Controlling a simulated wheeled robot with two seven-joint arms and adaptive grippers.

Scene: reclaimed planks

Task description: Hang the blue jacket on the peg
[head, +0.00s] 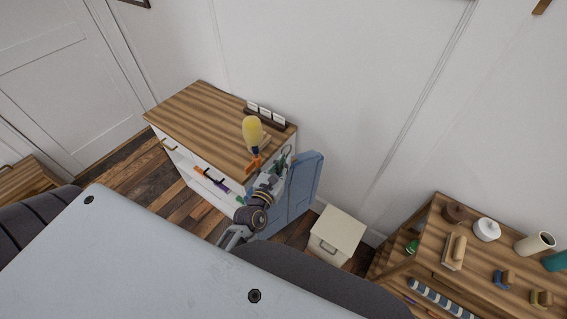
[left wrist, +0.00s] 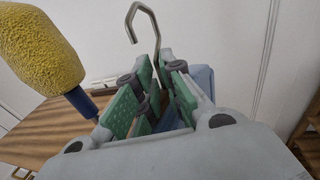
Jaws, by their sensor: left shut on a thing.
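The blue jacket (head: 304,184) hangs beside the right end of a white cabinet in the head view. My left gripper (head: 280,166) is at its upper left side. In the left wrist view, my left gripper (left wrist: 158,85) has green pads and is shut on the jacket's hanger. The bent metal hook (left wrist: 143,22) of the hanger rises above the fingers. A bit of the blue jacket (left wrist: 203,82) shows behind them. The gripped part is mostly hidden by the fingers. No peg can be made out; only a brown wooden piece (head: 542,6) shows high on the wall. My right gripper is out of view.
The wood-topped cabinet (head: 190,112) is close to my left arm. A yellow-headed tool (head: 253,130) stands near the gripper. A cream box (head: 337,236) sits on the floor to the right. A wooden shelf (head: 432,215) holds several items. The wall between is bare.

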